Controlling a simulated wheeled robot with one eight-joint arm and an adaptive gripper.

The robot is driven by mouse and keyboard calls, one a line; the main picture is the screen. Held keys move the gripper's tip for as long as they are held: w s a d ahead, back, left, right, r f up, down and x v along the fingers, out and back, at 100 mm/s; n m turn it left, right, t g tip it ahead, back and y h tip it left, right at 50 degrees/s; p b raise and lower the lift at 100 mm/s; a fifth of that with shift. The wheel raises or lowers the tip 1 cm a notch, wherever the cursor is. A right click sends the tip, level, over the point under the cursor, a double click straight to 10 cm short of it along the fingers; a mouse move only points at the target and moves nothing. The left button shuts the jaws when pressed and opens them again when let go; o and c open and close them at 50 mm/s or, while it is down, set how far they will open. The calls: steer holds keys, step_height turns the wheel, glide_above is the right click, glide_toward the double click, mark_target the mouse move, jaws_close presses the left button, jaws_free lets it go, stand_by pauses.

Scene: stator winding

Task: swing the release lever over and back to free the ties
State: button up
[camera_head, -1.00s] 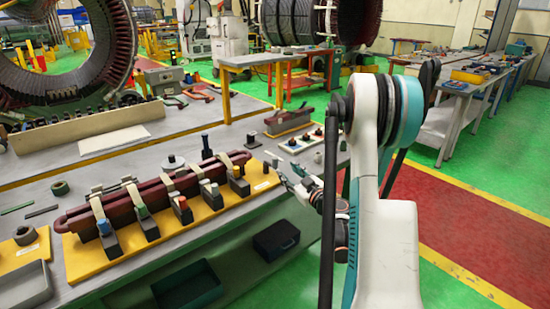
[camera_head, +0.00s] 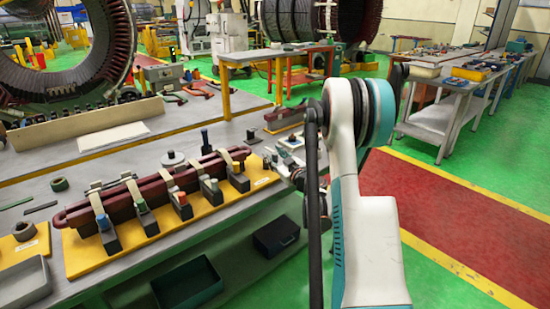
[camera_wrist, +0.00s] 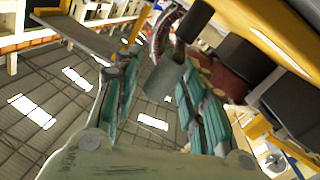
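A long maroon coil bar (camera_head: 160,190) lies on a yellow base plate (camera_head: 95,258), with several pale ties (camera_head: 98,203) wrapped over it. Dark clamp blocks with coloured tops, such as the blue-topped one (camera_head: 104,225), stand along its near side. I cannot tell which part is the release lever. My gripper is beside the plate's right end in the head view, partly hidden by my arm. In the wrist view my gripper (camera_wrist: 163,100) has its two green-padded fingers apart. A grey cylinder (camera_wrist: 163,78) shows between them; no contact is visible.
A maroon block on a yellow base (camera_head: 284,118) stands behind my gripper. An open grey tray (camera_head: 22,283) is at the front left.

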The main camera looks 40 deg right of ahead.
jaws_close()
steer(key=shift+d, duration=0.1)
steer(key=n+y, duration=0.1)
steer(key=d+n+y, duration=0.1)
steer(key=y, duration=0.1)
steer(key=n+y, duration=0.1)
steer(key=y, duration=0.1)
steer(key=shift+w+d, duration=0.1)
steer(key=shift+d, duration=0.3)
steer(key=n+y, duration=0.2)
steer(key=d+n+g+y, duration=0.1)
steer(key=y, duration=0.1)
steer(key=shift+w+d, duration=0.1)
steer(key=shift+w, duration=0.2)
steer(key=shift+w+d+n+g+y, duration=0.35)
steer(key=shift+n+g+y, duration=0.6)
steer(key=shift+y, duration=0.3)
steer(key=shift+w+d+n+g+y, duration=0.3)
steer(key=shift+n+g+y, duration=0.5)
steer(key=shift+n+y, duration=0.4)
steer(key=shift+w+d+n+g+y, duration=0.3)
steer(key=shift+n+g+y, duration=0.55)
steer(key=shift+y, duration=0.5)
steer(key=shift+w+g, duration=0.1)
steer(key=shift+g, duration=0.2)
